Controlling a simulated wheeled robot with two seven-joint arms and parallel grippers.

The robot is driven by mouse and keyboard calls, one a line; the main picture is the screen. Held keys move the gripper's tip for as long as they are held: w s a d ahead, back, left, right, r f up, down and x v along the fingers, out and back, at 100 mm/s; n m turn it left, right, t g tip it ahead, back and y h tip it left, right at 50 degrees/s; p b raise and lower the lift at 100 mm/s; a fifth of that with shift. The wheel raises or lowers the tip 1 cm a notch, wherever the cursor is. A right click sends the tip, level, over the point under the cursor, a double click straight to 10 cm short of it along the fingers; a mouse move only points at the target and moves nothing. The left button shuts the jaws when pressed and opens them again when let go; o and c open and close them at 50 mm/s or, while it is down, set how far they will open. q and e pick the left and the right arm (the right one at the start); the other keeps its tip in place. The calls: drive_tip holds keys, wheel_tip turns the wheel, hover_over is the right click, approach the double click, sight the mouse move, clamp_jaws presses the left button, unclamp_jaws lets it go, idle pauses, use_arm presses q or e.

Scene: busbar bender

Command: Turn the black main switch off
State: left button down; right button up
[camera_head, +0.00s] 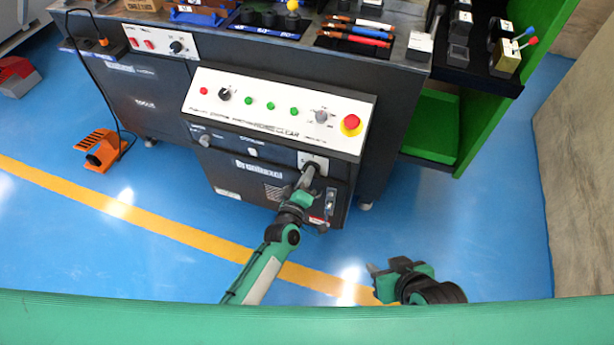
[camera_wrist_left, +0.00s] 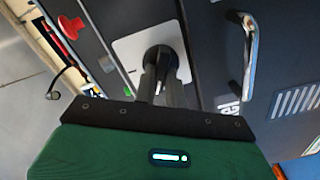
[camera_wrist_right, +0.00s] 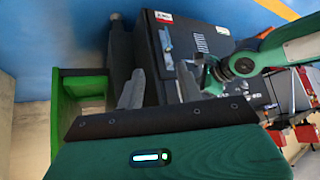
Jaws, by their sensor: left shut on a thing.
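The black main switch (camera_wrist_left: 163,56) is a round black knob on a white plate (camera_wrist_left: 128,50) on the dark cabinet front. In the head view its plate (camera_head: 318,158) shows at the upper right of the cabinet front, with the knob mostly hidden by my gripper. My left gripper (camera_head: 307,177) is shut on the switch knob, and its two fingers (camera_wrist_left: 161,82) reach onto it in the left wrist view. The knob's pointer mark is hidden. My right gripper (camera_head: 377,278) is open and empty, low at the right, apart from the cabinet; its spread fingers (camera_wrist_right: 160,92) show in its wrist view.
Above the switch is a sloped white control panel (camera_head: 270,115) with buttons and a red emergency button (camera_head: 351,123). A metal handle (camera_wrist_left: 250,50) juts out beside the switch plate. An orange foot pedal (camera_head: 100,150) stands on the blue floor at the left. A green shelf (camera_head: 435,128) is at the right.

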use_arm(q)
drive_tip(key=n+b, duration=0.1)
drive_tip(key=n, duration=0.2)
drive_tip(key=shift+f, duration=0.2)
drive_tip(key=shift+n+b, duration=0.3)
drive_tip(key=shift+n, duration=1.1)
use_arm(e)
drive_tip(key=shift+w+a+f+t+y, duration=0.1)
drive_tip(key=shift+w+a+t+y, duration=0.3)
drive_tip(key=shift+a+t, duration=0.35)
drive_tip(key=shift+w+a+f+t+y, duration=0.1)
drive_tip(key=shift+w+a+t+y, duration=0.3)
drive_tip(key=shift+a, duration=0.55)
use_arm(q)
drive_tip(key=c, duration=1.5)
unclamp_jaws()
drive_tip(key=shift+o, duration=0.2)
drive_tip(key=shift+s, duration=0.1)
